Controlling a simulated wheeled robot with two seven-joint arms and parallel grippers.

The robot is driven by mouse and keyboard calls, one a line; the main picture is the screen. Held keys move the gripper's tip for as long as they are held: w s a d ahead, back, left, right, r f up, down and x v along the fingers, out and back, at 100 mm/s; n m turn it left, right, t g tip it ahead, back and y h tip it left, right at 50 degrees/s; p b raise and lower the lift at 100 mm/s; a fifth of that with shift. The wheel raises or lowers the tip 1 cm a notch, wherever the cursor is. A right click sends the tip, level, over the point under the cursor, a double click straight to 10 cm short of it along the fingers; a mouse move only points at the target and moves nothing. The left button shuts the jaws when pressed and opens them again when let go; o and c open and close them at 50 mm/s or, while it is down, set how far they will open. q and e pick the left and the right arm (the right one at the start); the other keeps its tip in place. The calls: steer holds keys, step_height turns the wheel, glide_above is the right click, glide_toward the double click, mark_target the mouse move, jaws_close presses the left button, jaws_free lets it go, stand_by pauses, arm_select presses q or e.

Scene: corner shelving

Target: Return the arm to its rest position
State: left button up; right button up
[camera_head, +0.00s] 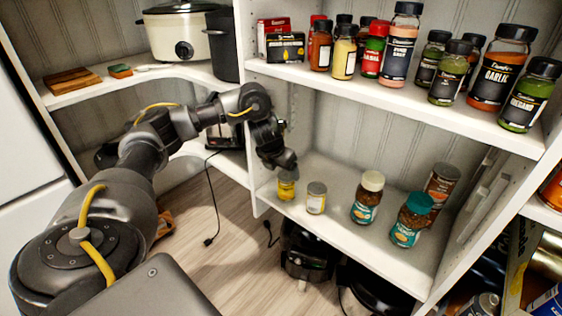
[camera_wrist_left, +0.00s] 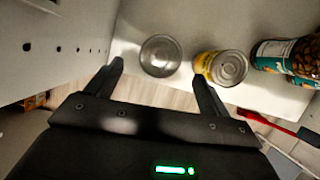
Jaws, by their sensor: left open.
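My left arm reaches from the left toward the lower shelf (camera_head: 335,178) on the right in the head view. My left gripper (camera_head: 283,164) is above and close to a small yellow jar (camera_head: 287,187) at the shelf's left end. In the left wrist view the gripper (camera_wrist_left: 157,72) has its two fingers spread apart. A round jar top (camera_wrist_left: 160,56) shows just beyond the gap, and nothing is visibly held. My right gripper is not in view.
Spice jars with teal labels (camera_head: 367,197) stand farther right on the lower shelf. The upper shelf (camera_head: 430,107) holds several bottles above. A white upright panel (camera_head: 248,130) is close beside my gripper. A slow cooker (camera_head: 182,35) stands on the corner shelf. Open floor (camera_head: 240,240) lies below.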

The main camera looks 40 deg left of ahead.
steer(key=shift+w+a+f+g, duration=0.4)
steer(key=shift+a+g, duration=0.2)
steer(key=shift+g, duration=0.2)
